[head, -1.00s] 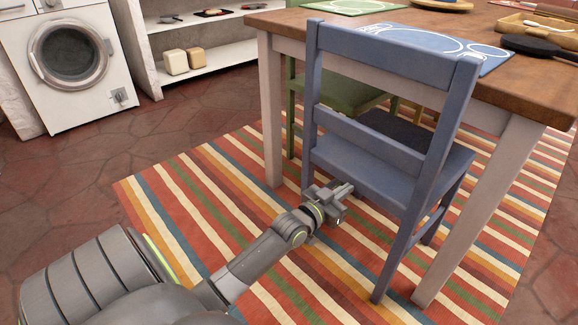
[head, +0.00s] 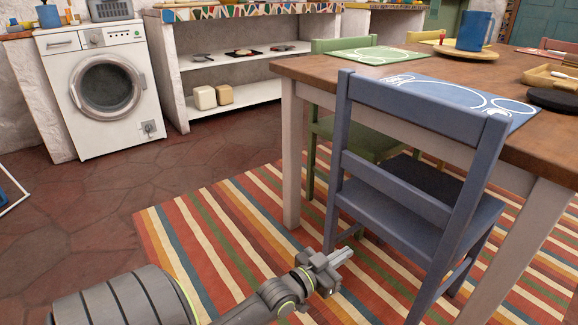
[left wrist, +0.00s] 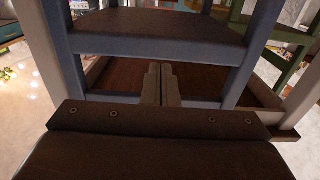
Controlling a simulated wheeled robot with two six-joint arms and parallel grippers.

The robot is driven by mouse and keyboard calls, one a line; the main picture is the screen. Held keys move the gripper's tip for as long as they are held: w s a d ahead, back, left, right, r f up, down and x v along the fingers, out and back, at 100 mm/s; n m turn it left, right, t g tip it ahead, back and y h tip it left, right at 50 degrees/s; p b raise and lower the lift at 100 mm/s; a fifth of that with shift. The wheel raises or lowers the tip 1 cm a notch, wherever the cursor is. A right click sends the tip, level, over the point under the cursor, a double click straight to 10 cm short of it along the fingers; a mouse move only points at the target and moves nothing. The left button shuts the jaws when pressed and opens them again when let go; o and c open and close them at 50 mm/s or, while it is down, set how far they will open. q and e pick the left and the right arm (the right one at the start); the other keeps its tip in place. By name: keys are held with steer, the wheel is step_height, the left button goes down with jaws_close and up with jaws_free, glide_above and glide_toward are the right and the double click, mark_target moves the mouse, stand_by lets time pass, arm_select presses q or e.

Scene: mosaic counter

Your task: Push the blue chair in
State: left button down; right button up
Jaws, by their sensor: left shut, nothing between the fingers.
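The blue chair (head: 425,108) stands at the near side of the wooden table, upright, with its slatted back toward me. Its seat is partly under the tabletop. My left gripper (head: 345,256) is shut and empty, low in front of the chair's left rear leg. In the left wrist view my shut fingers (left wrist: 160,68) point toward the blue chair (left wrist: 150,48), whose bars cross in front of them. I cannot tell whether the fingertips touch it. My right gripper is not in view.
The wooden table (head: 305,68) has a pale leg (head: 291,160) left of the chair. A green chair (head: 370,128) stands beyond that leg. A striped rug (head: 225,225) lies below. A washing machine (head: 100,85) and white shelves (head: 250,95) are at the back.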

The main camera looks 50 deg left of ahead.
arm_select(q)
steer(key=shift+s, duration=0.5)
